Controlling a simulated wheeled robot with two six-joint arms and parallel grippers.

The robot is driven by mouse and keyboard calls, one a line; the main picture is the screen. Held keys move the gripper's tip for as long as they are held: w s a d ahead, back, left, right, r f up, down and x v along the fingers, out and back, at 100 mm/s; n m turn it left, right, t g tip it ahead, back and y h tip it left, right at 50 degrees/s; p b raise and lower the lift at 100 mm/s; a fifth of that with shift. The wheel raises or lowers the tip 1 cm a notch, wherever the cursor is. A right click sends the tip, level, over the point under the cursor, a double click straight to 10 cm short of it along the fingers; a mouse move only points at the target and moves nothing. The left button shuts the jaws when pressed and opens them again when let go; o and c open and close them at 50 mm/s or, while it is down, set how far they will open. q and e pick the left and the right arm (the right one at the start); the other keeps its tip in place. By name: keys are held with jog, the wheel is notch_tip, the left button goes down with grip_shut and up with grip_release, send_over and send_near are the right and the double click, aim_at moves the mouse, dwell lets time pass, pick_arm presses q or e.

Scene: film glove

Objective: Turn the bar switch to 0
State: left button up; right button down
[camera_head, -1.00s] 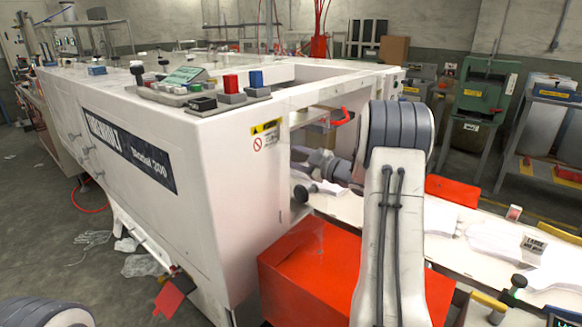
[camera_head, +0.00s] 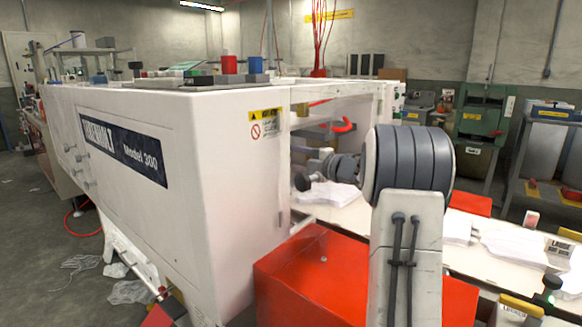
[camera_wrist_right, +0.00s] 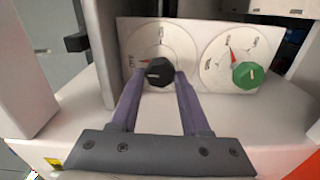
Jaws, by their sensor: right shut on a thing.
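In the right wrist view a black knob (camera_wrist_right: 159,71) stands on a white dial plate (camera_wrist_right: 134,31) with printed labels and a red mark; the labels are too small to read surely. My right gripper (camera_wrist_right: 161,82) has its two purple fingers on either side of this knob and is shut on it. A green knob (camera_wrist_right: 248,75) with its own dial is just to the right, apart from the fingers. In the head view my right arm reaches into the white machine (camera_head: 235,160); its fingertips and the knobs cannot be made out. My left gripper is not in view.
A red box (camera_head: 310,275) stands below the machine's opening, close to my right arm. A pale conveyor (camera_head: 480,250) with white items runs to the right. In the wrist view a black handle (camera_wrist_right: 76,42) sits on the left panel.

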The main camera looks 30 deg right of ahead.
jog(key=shift+f+n+b, duration=0.1)
jog(key=shift+n+b, duration=0.2)
jog(key=shift+n, duration=0.1)
jog(key=shift+c, duration=1.9)
grip_release()
jog(key=v, duration=1)
jog(key=shift+s+p, duration=0.2)
jog(key=shift+p, duration=0.15)
jog(key=shift+d, duration=0.15)
